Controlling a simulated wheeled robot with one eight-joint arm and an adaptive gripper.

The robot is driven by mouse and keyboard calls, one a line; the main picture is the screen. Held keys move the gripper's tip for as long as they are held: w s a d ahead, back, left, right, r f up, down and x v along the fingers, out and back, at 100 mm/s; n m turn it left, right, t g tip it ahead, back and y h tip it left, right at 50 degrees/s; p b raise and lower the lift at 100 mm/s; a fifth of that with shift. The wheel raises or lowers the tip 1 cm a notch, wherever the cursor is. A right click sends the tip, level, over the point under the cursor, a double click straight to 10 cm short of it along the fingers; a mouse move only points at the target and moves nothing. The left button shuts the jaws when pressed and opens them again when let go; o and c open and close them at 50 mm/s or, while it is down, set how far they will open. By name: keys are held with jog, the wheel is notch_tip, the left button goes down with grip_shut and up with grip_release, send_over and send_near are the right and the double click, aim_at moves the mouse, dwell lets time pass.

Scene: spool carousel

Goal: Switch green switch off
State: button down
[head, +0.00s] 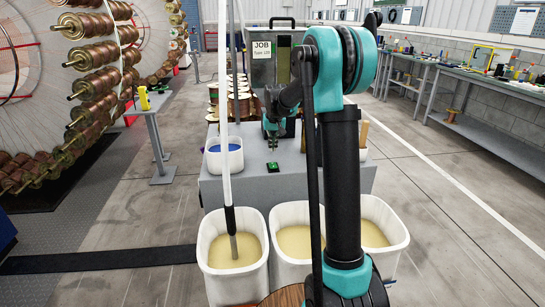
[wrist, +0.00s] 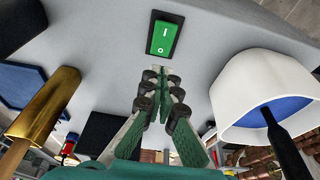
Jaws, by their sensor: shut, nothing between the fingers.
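The green rocker switch (head: 272,167) in a black frame sits on top of the grey cabinet (head: 210,185). In the wrist view the green switch (wrist: 164,36) shows a white I at the top and an O at the bottom. I cannot tell which side is pressed in. My gripper (head: 273,148) is above and just behind the switch in the head view. In the wrist view my gripper (wrist: 160,70) has its fingertips together, empty, pointing towards the O end. The tips appear apart from the switch.
A white tub with blue inside (head: 223,145) stands left of the switch; it fills the right of the wrist view (wrist: 250,90). A brass cylinder (wrist: 45,105) is at the wrist view's left. White bins (head: 262,275) stand before the cabinet, one holding a pole (head: 227,120).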

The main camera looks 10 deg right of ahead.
notch_tip(320, 180, up, 7)
jog(key=shift+s, duration=0.2)
dwell(0.3)
jog(key=s+d+f, duration=0.1)
jog(key=s+f, duration=0.5)
jog(key=s, duration=0.7)
jog(key=s+d+f, duration=0.1)
jog(key=s+f, duration=0.4)
jog(key=s, duration=0.8)
jog(key=s+d+f+t, duration=0.1)
jog(key=s+f, duration=0.5)
jog(key=s, duration=0.8)
jog(key=shift+d+f, duration=0.3)
jog(key=shift+d, duration=0.15)
